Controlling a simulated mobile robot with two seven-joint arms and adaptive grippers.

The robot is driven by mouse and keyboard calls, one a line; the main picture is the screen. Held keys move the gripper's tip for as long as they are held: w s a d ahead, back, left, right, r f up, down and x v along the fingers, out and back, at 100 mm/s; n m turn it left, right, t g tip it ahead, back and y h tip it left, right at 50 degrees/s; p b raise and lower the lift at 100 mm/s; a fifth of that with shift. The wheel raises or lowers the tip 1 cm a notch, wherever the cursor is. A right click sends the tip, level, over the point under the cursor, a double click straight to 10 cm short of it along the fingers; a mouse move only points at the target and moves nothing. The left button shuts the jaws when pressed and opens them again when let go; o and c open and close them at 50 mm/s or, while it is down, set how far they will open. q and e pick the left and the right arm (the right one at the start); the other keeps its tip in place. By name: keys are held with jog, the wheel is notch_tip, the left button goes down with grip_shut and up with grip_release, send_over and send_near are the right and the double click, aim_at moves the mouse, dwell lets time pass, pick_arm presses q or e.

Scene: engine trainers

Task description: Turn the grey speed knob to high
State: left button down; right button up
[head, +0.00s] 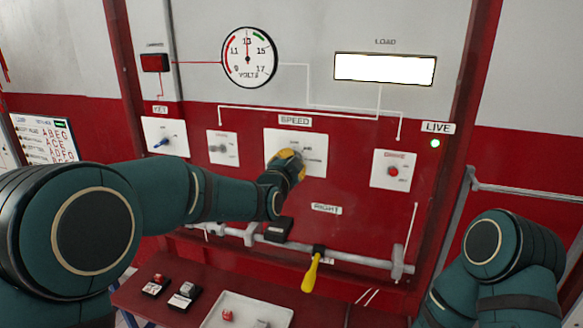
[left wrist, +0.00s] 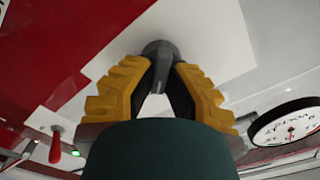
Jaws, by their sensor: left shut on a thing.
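The grey speed knob (left wrist: 160,58) shows in the left wrist view between the two yellow-padded fingers of my left gripper (left wrist: 160,74). The fingers are shut on it from both sides. In the head view my left gripper (head: 288,160) covers most of the knob, so its pointing direction cannot be told. The knob sits on a white plate (head: 313,137) under the SPEED label (head: 295,120). The small print on the plate is partly hidden and too small to read. My right arm is at the lower right, but its gripper is not in view.
A volts gauge (head: 248,57) points near 13. Below are a yellow-handled lever (head: 311,273) and a shelf with a white tray (head: 245,298).

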pick_arm(q)
jog(key=m+b, duration=0.1)
jog(key=m, duration=0.1)
jog(key=shift+d+m, duration=0.1)
jog(key=shift+m, duration=0.3)
jog(key=m+b, duration=0.2)
jog(key=m, duration=0.3)
jog(key=shift+m, duration=0.4)
jog(key=c, duration=1)
grip_release()
jog(key=shift+w+f, duration=0.1)
jog(key=v, duration=1.2)
